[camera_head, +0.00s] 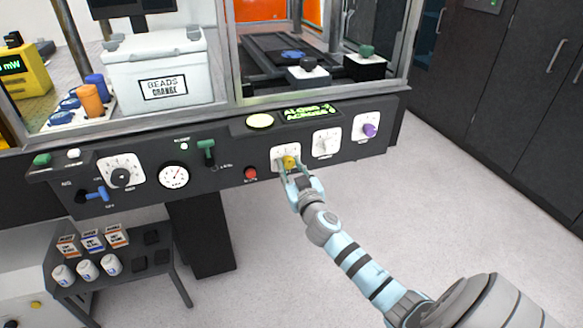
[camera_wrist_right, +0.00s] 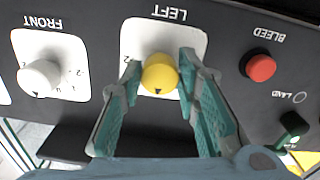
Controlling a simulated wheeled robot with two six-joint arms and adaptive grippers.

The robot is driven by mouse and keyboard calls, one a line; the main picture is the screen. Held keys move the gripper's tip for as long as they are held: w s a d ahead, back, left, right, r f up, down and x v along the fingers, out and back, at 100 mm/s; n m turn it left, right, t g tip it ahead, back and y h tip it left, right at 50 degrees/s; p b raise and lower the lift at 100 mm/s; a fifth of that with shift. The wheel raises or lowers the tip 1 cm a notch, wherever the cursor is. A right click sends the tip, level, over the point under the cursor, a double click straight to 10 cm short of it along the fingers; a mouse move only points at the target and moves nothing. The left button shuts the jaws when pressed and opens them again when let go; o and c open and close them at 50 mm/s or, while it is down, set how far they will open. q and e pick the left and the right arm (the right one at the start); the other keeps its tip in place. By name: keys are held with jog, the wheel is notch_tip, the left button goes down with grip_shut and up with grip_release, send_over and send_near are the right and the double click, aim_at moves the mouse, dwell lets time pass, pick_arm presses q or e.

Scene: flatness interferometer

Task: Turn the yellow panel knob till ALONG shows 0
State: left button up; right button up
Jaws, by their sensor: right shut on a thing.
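The yellow knob (camera_head: 289,162) sits on a white plate on the dark front panel. In the right wrist view the yellow knob (camera_wrist_right: 160,74) has a small dark pointer mark, and its plate reads LEFT upside down. My right gripper (camera_head: 289,172) has one finger on each side of the knob and is shut on it. The green-lettered display (camera_head: 308,111) is above the knob. Its two lines look like ALONG and ACROSS, but the figures are too blurred to read surely. My left gripper is not in view.
On the panel, a red BLEED button (camera_head: 250,173) is left of the yellow knob; a white knob (camera_head: 325,144) and a purple knob (camera_head: 369,130) are to its right. A dial gauge (camera_head: 174,176) and green lever (camera_head: 206,150) are farther left. Open floor lies in front.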

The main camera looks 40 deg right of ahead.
jog(key=shift+n, duration=0.3)
jog(key=n, duration=0.3)
jog(key=shift+n, duration=0.3)
jog(key=n, duration=0.4)
jog(key=shift+p, duration=0.4)
jog(key=n+p, duration=0.1)
jog(key=n, duration=0.5)
jog(key=shift+d+r, duration=0.1)
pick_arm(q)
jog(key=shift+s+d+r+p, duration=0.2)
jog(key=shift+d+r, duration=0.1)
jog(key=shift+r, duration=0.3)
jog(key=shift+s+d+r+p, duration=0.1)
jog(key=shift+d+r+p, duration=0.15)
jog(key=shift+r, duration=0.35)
pick_arm(e)
jog(key=shift+n, duration=1.9)
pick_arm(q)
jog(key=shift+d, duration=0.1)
